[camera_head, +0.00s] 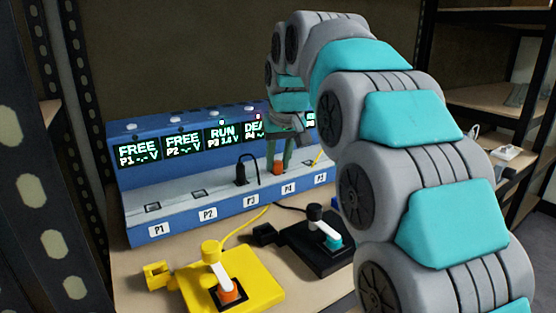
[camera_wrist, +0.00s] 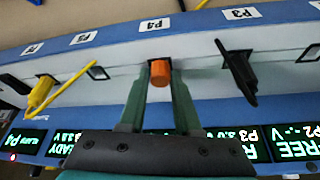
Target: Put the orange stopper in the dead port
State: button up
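The orange stopper (camera_head: 277,168) is upright at the P4 position of the blue station (camera_head: 150,233). It also shows between my fingertips in the wrist view (camera_wrist: 160,73), in line with the P4 label. My gripper (camera_head: 279,158) reaches down from above, with one finger on each side of the stopper. The fingers appear to touch it, so the gripper looks shut on it. The P4 display (camera_head: 256,131) is partly covered by my arm, with "DEA" readable and a red lamp above. The P4 opening is hidden, so I cannot tell how deep the stopper sits.
A black plug (camera_head: 241,172) stands in P3, close beside my gripper. A yellow plug (camera_wrist: 40,92) stands on the other side, past P5. P1 (camera_head: 152,208) and P2 (camera_head: 199,193) are empty. A yellow device (camera_head: 255,291) and a black device (camera_head: 318,253) lie in front.

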jog(key=o, duration=0.4)
jog(key=shift+o, duration=0.2)
